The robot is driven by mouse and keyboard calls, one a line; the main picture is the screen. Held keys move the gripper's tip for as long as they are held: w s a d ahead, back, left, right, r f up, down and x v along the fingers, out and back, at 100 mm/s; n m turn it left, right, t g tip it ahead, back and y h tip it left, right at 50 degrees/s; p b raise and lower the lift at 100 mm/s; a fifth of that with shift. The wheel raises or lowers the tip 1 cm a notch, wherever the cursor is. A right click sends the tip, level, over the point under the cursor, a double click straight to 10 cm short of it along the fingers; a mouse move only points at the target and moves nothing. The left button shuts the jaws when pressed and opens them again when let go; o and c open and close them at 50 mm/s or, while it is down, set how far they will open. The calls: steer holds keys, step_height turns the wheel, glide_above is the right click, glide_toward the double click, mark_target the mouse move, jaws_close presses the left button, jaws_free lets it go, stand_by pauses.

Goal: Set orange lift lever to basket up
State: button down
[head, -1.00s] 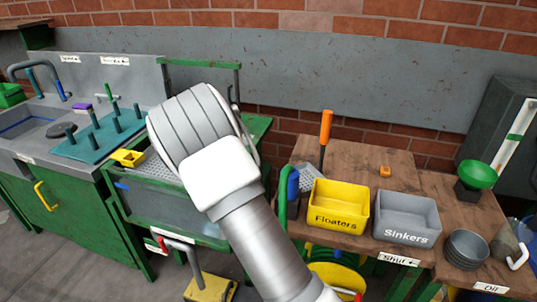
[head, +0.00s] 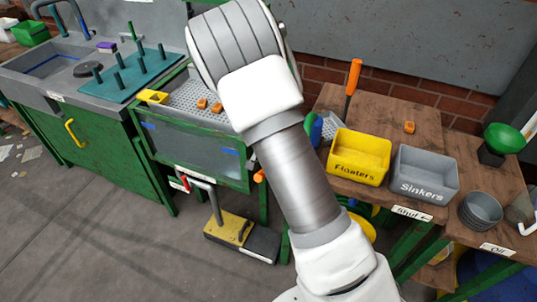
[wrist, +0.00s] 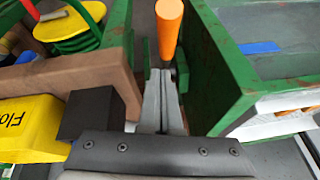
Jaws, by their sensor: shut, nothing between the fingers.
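An orange handle (wrist: 169,28) shows in the wrist view just beyond the tips of my gripper (wrist: 162,76), in the gap between the green-framed tank and the wooden table. In the head view its orange end (head: 259,176) shows at the tank's right front corner, partly behind my arm. My gripper is shut and empty; the fingertips look close to the handle, but I cannot tell if they touch. My arm hides the gripper in the head view. Another orange handle (head: 353,76) stands upright at the back of the wooden table.
The tank (head: 195,150) with a perforated grey tray stands left of the gap. The yellow Floaters bin (head: 358,170) and grey Sinkers bin (head: 424,188) sit on the wooden table (head: 385,115). A yellow and black pedal (head: 240,232) is on the floor. The gap is narrow.

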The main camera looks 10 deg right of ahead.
steer(key=s+a+r+p, duration=0.1)
steer(key=s+a+r, duration=0.2)
steer(key=s+r, duration=0.2)
steer(key=shift+s+a+r, duration=0.3)
steer(key=shift+s+r, duration=0.1)
steer(key=shift+r, duration=0.2)
steer(key=s+d+r+n+y, duration=0.1)
steer(key=s+r+n+y, duration=0.1)
steer(key=s+r, duration=0.5)
steer(key=s+r+n+y, duration=0.2)
steer(key=s+r, duration=0.2)
steer(key=r, duration=0.6)
steer(key=s+d+r+n+h, duration=0.1)
steer(key=s+d+r+n, duration=0.1)
steer(key=s+r, duration=0.2)
steer(key=s+d+r+n+t+h, duration=0.1)
steer(key=s+r, duration=0.3)
steer(key=s, duration=0.5)
steer(key=shift+s+d+n, duration=0.25)
steer(key=shift+d+n, duration=0.4)
steer(key=shift+n, duration=0.25)
